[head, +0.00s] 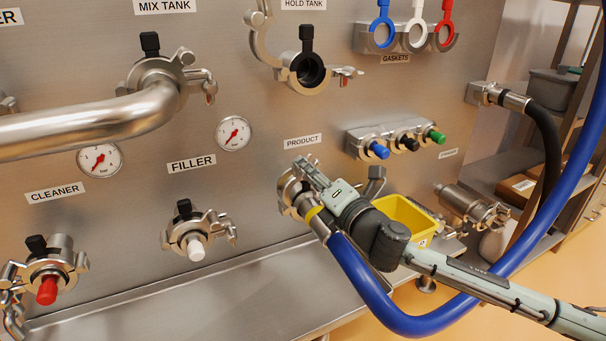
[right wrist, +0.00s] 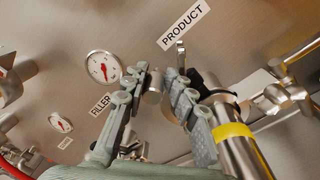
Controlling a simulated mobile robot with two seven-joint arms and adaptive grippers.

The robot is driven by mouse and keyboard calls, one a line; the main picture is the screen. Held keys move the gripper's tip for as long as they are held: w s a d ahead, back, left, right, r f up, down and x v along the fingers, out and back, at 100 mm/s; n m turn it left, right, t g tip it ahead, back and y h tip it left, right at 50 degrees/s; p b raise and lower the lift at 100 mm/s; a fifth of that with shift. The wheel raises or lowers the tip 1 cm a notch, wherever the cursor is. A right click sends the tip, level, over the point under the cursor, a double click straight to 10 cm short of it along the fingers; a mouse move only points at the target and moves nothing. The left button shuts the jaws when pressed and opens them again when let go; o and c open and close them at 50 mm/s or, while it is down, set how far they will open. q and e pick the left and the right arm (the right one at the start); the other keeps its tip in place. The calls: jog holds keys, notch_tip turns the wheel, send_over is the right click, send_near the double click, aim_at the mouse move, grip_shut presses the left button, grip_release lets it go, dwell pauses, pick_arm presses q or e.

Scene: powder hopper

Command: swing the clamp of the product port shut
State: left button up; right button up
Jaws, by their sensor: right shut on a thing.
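The product port (head: 287,187) is on the steel panel below its PRODUCT label. The blue hose (head: 358,277) meets it with a steel end and yellow band (right wrist: 232,132). My right gripper (head: 309,172) is at the port, above the hose end, and covers much of it. In the right wrist view its fingers are shut on a rounded steel part of the clamp (right wrist: 154,86). A steel piece (head: 376,181) stands out to the right of my gripper; whether it belongs to the clamp I cannot tell. How far the clamp is closed is hidden. My left gripper is out of view.
The filler port (head: 190,236) and a gauge (head: 233,133) are to the left. A yellow bin (head: 405,216) sits behind my right arm. Capped fittings (head: 379,151) are on the panel to the right. The blue hose loops below my right arm.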

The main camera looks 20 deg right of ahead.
jog(key=shift+o, duration=0.8)
jog(key=shift+m+g+h, duration=0.3)
jog(key=shift+h, duration=0.3)
jog(key=d+f, duration=0.2)
jog(key=d+f+b, duration=0.1)
jog(key=d, duration=0.1)
jog(key=shift+w+f, duration=0.2)
jog(key=shift+f, duration=0.2)
jog(key=o, duration=0.4)
jog(key=shift+s+d, duration=0.2)
jog(key=shift+c, duration=0.2)
jog(key=shift+s+d+f, duration=0.1)
jog(key=shift+s+d, duration=0.05)
jog(key=shift+d, duration=0.3)
jog(key=shift+d+f, duration=0.1)
jog(key=shift+d, duration=0.1)
jog(key=c, duration=0.5)
jog(key=shift+f+b, duration=0.3)
jog(key=shift+f, duration=0.05)
grip_shut()
jog(key=shift+w+d+f+b, duration=0.15)
jog(key=shift+d+f+b, duration=0.05)
jog(key=shift+f+b, duration=0.35)
jog(key=shift+w+d+f+b, duration=0.1)
jog(key=shift+d+f+b, duration=0.1)
jog(key=shift+f+b, duration=0.3)
